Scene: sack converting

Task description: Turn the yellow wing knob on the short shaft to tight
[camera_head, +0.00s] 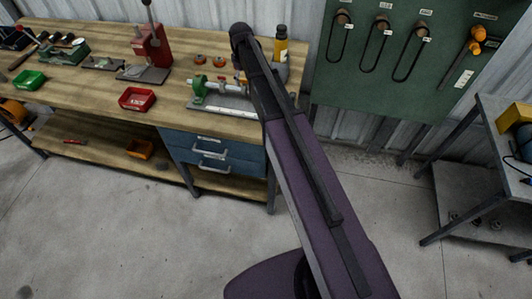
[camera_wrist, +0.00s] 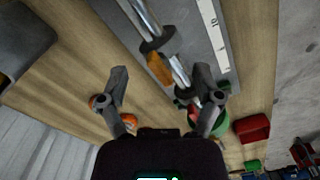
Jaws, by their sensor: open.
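In the wrist view, a yellow-orange wing-like piece (camera_wrist: 160,69) sits beside a dark collar on a bright metal shaft (camera_wrist: 146,16). It appears to be the wing knob; whether it is tight cannot be told. My gripper (camera_wrist: 162,82) is open, with its fingers apart to the left and right of this piece and nothing clearly held. Whether either finger touches the piece cannot be told. In the head view, the shaft belongs to a green-headed bench fixture (camera_head: 199,86); my arm hides its right end, the knob and my gripper.
The fixture stands on a wooden bench (camera_head: 100,75). A pale ruled strip (camera_wrist: 210,30) runs alongside the shaft. A red bin (camera_head: 137,99), loose orange rings (camera_head: 200,58) and a yellow bottle (camera_head: 281,47) are near it. A green panel (camera_head: 350,85) stands behind right.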

